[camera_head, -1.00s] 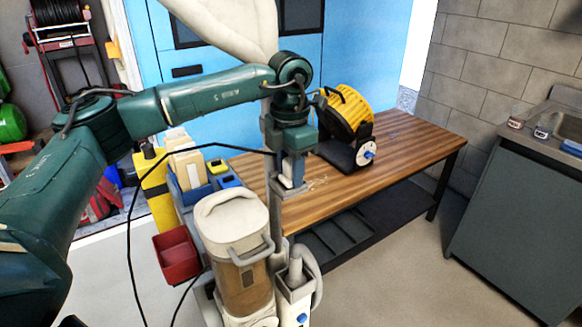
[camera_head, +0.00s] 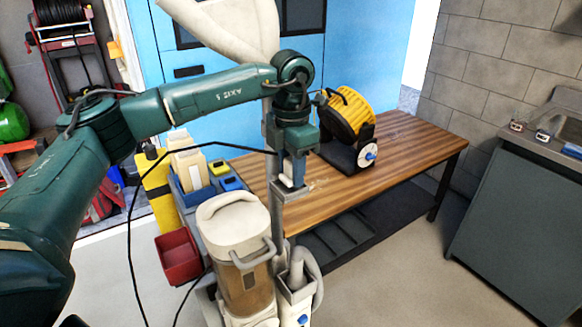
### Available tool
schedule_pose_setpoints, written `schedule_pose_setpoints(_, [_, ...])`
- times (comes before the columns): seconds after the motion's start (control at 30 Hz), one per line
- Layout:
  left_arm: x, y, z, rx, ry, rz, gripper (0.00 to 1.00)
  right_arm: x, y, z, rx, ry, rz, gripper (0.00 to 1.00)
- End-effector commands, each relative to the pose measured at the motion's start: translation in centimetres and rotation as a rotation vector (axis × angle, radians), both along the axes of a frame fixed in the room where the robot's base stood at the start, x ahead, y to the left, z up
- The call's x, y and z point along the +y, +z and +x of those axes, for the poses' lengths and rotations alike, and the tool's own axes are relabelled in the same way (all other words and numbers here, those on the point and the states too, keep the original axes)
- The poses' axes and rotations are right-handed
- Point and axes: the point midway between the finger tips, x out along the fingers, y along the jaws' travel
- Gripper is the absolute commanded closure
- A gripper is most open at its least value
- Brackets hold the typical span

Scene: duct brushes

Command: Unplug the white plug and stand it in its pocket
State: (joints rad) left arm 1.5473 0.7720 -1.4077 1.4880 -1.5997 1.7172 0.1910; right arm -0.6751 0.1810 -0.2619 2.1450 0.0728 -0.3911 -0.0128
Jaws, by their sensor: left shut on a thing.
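My left gripper (camera_head: 294,178) points down beside the near left end of the wooden workbench, above the grey post of the machine. It is shut on a small pale thing, which looks like the white plug (camera_head: 299,172); the fingers hide most of it. A black cable (camera_head: 200,149) arches from the floor on the left to the gripper. I cannot tell whether the plug is in a socket or free. No pocket can be made out with certainty. My right gripper is not in view.
A cream canister machine (camera_head: 234,212) with a hose box (camera_head: 297,284) stands in front of the bench. A yellow drum unit (camera_head: 350,112) stands on the workbench (camera_head: 415,150). A red bin (camera_head: 179,258) is at left. The bench's right half is clear.

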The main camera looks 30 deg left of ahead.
Motion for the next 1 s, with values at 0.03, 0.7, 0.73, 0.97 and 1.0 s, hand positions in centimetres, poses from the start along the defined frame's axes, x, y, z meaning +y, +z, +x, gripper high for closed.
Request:
schedule_pose_setpoints(0.03, [0.1, 0.1, 0.1, -0.006, 0.003, 0.001, 1.0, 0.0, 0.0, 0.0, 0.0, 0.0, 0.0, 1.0])
schedule_pose_setpoints(0.7, [0.2, -2.0, 0.0, 0.001, 0.005, 0.003, 1.0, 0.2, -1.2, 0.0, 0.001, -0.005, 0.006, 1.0])
schedule_pose_setpoints(0.73, [0.2, -2.0, 0.0, 0.002, 0.005, 0.003, 1.0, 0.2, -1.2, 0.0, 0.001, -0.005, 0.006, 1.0])
schedule_pose_setpoints(0.97, [0.3, -2.3, 0.0, 0.006, 0.008, 0.006, 0.62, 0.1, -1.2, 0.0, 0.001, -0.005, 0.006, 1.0])
schedule_pose_setpoints(1.0, [0.3, -2.3, 0.0, 0.006, 0.008, 0.006, 0.59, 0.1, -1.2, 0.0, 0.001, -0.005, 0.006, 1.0])
